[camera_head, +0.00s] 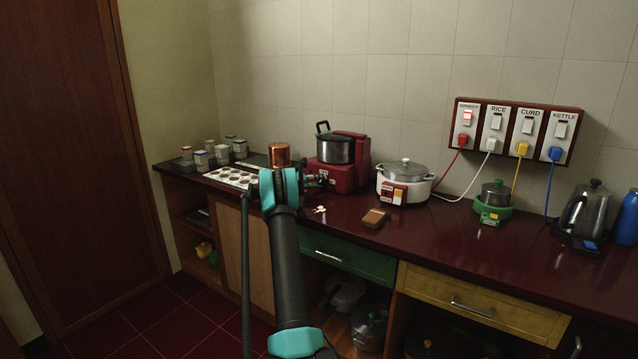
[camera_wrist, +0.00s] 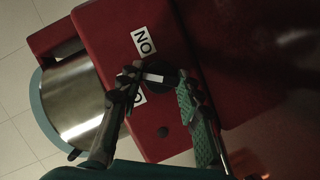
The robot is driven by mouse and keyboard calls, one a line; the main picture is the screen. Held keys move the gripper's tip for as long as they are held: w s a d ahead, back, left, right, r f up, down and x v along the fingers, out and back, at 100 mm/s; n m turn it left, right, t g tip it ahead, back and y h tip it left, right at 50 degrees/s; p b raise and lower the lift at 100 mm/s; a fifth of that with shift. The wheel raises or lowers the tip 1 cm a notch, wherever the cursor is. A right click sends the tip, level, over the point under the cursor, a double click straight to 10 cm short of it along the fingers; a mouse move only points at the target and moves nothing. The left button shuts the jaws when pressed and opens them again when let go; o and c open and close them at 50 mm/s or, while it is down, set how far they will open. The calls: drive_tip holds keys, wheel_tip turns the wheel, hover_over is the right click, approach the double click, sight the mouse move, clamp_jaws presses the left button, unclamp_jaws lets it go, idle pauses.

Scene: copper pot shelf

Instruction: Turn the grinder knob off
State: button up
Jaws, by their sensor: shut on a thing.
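The red grinder (camera_head: 342,177) stands on the counter with a steel pot with a black handle on it. In the wrist view its red front (camera_wrist: 112,27) fills the middle, rotated. A dark knob (camera_wrist: 166,79) with a pale pointer bar sits between the fingers of my gripper (camera_wrist: 157,80), which is shut on it. A second white label (camera_wrist: 139,98) is mostly hidden by the left finger. In the head view my gripper (camera_head: 316,181) reaches the grinder's front, partly hidden by my arm.
The wall panel has a lit red GRINDER switch (camera_head: 467,118) and several plugs. A white cooker (camera_head: 404,183) stands right of the grinder. A copper cup (camera_head: 279,155) and several jars stand left. A brown block (camera_head: 374,218) lies near the counter's front edge.

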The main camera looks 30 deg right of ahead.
drive_tip(key=n+h, duration=0.1)
drive_tip(key=n, duration=0.2)
drive_tip(key=n+g+h, duration=0.1)
drive_tip(key=n, duration=0.1)
drive_tip(key=shift+w+f+n+h, duration=0.1)
drive_tip(key=shift+f+n+h, duration=0.05)
drive_tip(key=shift+n+h, duration=0.2)
idle(0.4)
drive_tip(key=o, duration=1.2)
drive_tip(key=shift+c, duration=0.2)
drive_tip(key=shift+a, duration=0.1)
drive_tip(key=a, duration=1.2)
